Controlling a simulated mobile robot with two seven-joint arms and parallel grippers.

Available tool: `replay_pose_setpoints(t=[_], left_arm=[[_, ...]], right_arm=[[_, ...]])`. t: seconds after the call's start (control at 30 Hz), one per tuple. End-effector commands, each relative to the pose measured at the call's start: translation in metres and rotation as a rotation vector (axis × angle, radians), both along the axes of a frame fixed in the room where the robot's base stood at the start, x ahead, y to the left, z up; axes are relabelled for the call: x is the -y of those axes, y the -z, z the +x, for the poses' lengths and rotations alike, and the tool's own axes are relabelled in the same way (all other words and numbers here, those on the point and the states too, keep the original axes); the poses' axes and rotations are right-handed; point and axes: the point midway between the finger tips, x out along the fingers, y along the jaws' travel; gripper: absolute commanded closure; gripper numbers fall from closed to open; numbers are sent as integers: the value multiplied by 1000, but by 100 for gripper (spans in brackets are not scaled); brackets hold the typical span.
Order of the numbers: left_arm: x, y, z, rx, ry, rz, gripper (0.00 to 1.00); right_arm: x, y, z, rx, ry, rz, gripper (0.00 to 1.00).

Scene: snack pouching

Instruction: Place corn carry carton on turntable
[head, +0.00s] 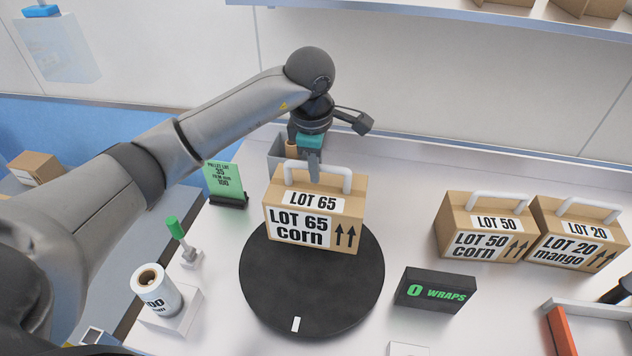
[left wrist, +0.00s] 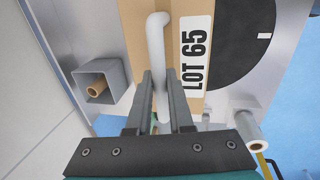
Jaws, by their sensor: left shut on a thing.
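The corn carton (head: 315,209), a brown box marked LOT 65 corn with a white handle, is upright over the back part of the black turntable (head: 312,295). I cannot tell whether its base touches the disc. My left gripper (head: 314,172) is shut on the carton's white handle from above. In the left wrist view, the fingers (left wrist: 162,105) close around the handle (left wrist: 157,45), beside the LOT 65 label on the carton top (left wrist: 180,85). The turntable's dark disc also shows there (left wrist: 240,45). My right gripper is not in view.
A LOT 50 corn carton (head: 480,226) and a LOT 20 mango carton (head: 575,232) stand at the right. A black WRAPS box (head: 436,290) is right of the turntable. A green sign (head: 225,181), a green-topped post (head: 179,235) and a film roll (head: 157,290) stand at the left.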

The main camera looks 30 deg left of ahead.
Motion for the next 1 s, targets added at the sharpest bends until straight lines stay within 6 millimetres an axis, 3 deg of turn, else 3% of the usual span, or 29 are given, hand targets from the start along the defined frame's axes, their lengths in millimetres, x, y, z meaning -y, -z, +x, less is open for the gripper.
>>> replay_pose_setpoints(t=[0.17,0.43,0.8,0.83,1.0], left_arm=[[0,9,1,3,1,-2,100],[1,44,1,3,0,-3,100],[0,49,1,5,0,-1,100],[0,51,0,1,1,0,80],[0,50,0,0,0,-1,60]], right_arm=[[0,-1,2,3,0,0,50],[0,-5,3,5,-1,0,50],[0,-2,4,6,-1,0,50],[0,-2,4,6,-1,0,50],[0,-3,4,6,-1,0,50]])
